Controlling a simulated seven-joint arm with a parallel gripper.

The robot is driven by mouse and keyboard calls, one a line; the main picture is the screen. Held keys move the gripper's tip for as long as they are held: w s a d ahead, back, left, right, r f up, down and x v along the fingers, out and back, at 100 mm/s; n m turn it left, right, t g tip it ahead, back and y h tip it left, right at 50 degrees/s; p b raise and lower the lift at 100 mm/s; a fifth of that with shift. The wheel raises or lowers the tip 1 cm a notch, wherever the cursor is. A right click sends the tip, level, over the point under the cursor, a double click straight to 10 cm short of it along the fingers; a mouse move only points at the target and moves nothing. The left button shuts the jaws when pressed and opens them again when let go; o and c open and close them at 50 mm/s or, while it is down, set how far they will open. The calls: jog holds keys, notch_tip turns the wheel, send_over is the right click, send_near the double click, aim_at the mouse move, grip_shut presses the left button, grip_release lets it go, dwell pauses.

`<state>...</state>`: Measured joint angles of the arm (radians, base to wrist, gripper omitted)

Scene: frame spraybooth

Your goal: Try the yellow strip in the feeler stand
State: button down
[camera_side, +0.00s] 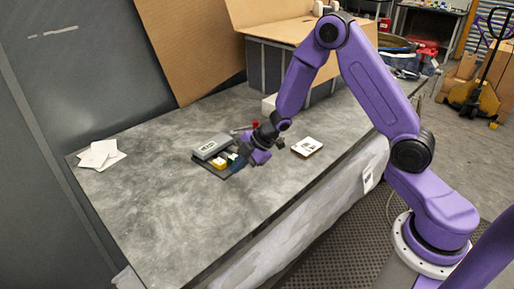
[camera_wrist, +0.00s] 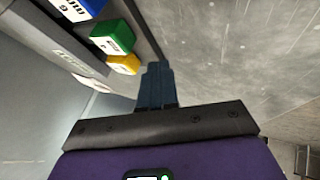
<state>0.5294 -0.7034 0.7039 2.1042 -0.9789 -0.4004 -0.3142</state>
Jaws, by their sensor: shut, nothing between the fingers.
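The feeler stand (camera_side: 211,146) is a grey block on a dark base, on the table left of my gripper in the side view. Its grey body also shows in the wrist view (camera_wrist: 58,45). A yellow labelled piece (camera_side: 219,162) sits at the near end of a row in it, and shows in the wrist view (camera_wrist: 124,64) beside a green piece (camera_wrist: 112,37) and a blue piece (camera_wrist: 77,8). My gripper (camera_wrist: 157,70) has its blue-grey fingers shut and empty, close beside the yellow piece and apart from it. The arm partly hides the row in the side view.
A white card-like item (camera_side: 307,147) lies right of my gripper. White papers (camera_side: 99,155) lie at the table's left end. Cardboard (camera_side: 190,45) and a dark bin (camera_side: 268,68) stand at the back. The table's front left is clear.

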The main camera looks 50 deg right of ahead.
jog(key=v, duration=1)
jog(key=shift+s+f, duration=0.15)
jog(key=shift+s, duration=0.25)
jog(key=c, duration=1.6)
grip_release()
jog(key=o, duration=0.5)
jog(key=shift+w+d+r, duration=0.15)
jog(key=shift+w+r, duration=0.1)
jog(key=shift+w, duration=0.15)
jog(key=w+d+r+m+t+h, duration=0.2)
jog(key=w+d+m+h, duration=0.2)
jog(key=w, duration=0.5)
notch_tip(320, 180, up, 6)
jog(key=m+g+h, duration=0.1)
jog(key=m+g, duration=0.6)
jog(key=m, duration=0.6)
send_over(215, 156)
jog(key=s+a, duration=0.3)
jog(key=s, duration=0.1)
jog(key=f, duration=1.6)
jog(key=shift+d+f, duration=0.2)
